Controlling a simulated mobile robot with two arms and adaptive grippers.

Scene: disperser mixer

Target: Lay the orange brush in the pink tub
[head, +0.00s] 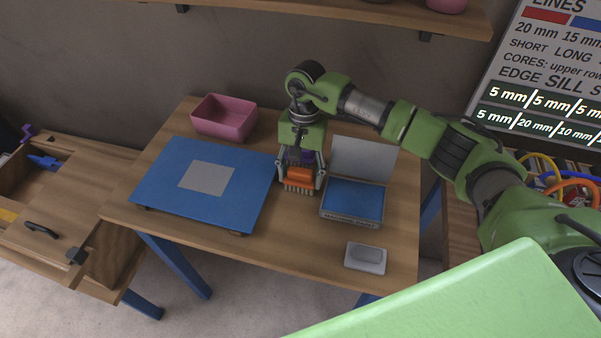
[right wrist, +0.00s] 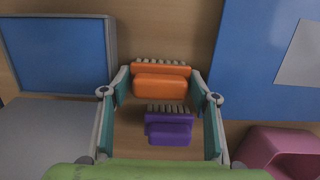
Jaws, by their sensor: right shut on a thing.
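The orange brush (head: 299,177) is between the fingertips of my right gripper (head: 300,182), bristles down, in the middle of the table. The right wrist view shows the brush (right wrist: 160,82) with the gripper (right wrist: 160,76) shut on its two ends. I cannot tell whether its bristles touch the tabletop. The pink tub (head: 220,130) stands at the back of the table, left of the gripper, and looks empty. Part of the tub (right wrist: 260,150) shows at the lower right of the right wrist view. My left gripper is not in view.
A purple brush (right wrist: 169,130) lies just behind the orange one, partly hidden by the gripper in the head view. A blue-grey hinged case (head: 352,200) stands open close on the right. A small grey block (head: 366,256) lies in front.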

